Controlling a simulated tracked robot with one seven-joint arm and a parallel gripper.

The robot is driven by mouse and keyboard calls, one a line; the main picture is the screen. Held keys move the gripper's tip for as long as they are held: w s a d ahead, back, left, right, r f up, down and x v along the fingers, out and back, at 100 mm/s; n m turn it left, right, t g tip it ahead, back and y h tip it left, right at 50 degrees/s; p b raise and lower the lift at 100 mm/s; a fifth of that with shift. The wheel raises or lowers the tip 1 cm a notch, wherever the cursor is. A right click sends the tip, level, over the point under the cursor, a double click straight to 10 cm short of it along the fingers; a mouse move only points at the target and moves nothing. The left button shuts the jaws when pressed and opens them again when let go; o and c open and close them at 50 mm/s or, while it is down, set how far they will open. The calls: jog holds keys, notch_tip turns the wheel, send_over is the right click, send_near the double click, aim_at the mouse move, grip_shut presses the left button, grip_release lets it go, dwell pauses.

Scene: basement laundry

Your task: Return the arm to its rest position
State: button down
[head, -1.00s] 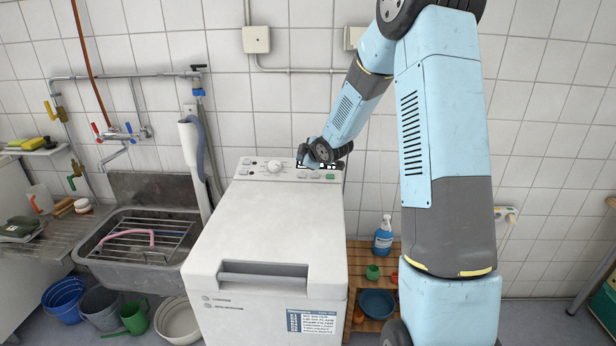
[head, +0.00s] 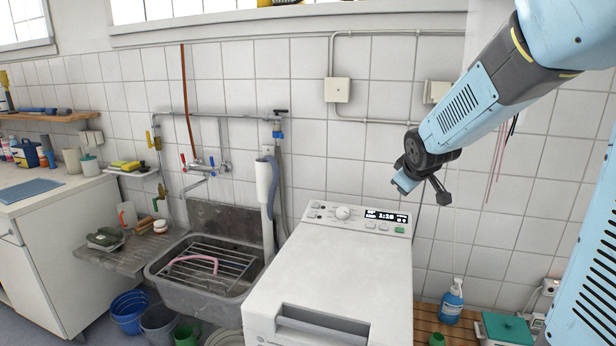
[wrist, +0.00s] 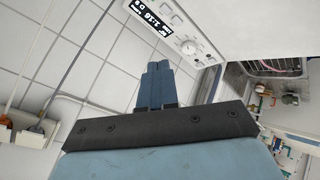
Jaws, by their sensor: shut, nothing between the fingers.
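My arm comes in from the upper right of the head view. My gripper (head: 404,183) hangs in the air above the back right of the white washing machine (head: 325,268), clear of its control panel. In the wrist view its two blue fingers (wrist: 157,85) lie side by side, closed, with nothing between them. The machine's panel, with a lit display (head: 386,216) and a round knob, is in plain sight; the display also shows in the wrist view (wrist: 145,15).
A metal sink (head: 210,275) with a rack and pink hose stands left of the machine. Buckets (head: 130,310) stand on the floor. A spray bottle (head: 452,302) stands at right. Tiled wall lies behind.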

jog(key=s+r+m+g, duration=0.1)
jog(key=s+m, duration=0.3)
jog(key=s, duration=1)
jog(key=s+a+r+m+g, duration=0.1)
jog(key=s+r+m+g, duration=0.1)
jog(key=s, duration=1.3)
jog(key=shift+s+r+m+y, duration=0.3)
jog(key=shift+r+m+y, duration=0.1)
jog(key=shift+m, duration=0.5)
jog(key=shift+w+a, duration=0.1)
dwell(0.3)
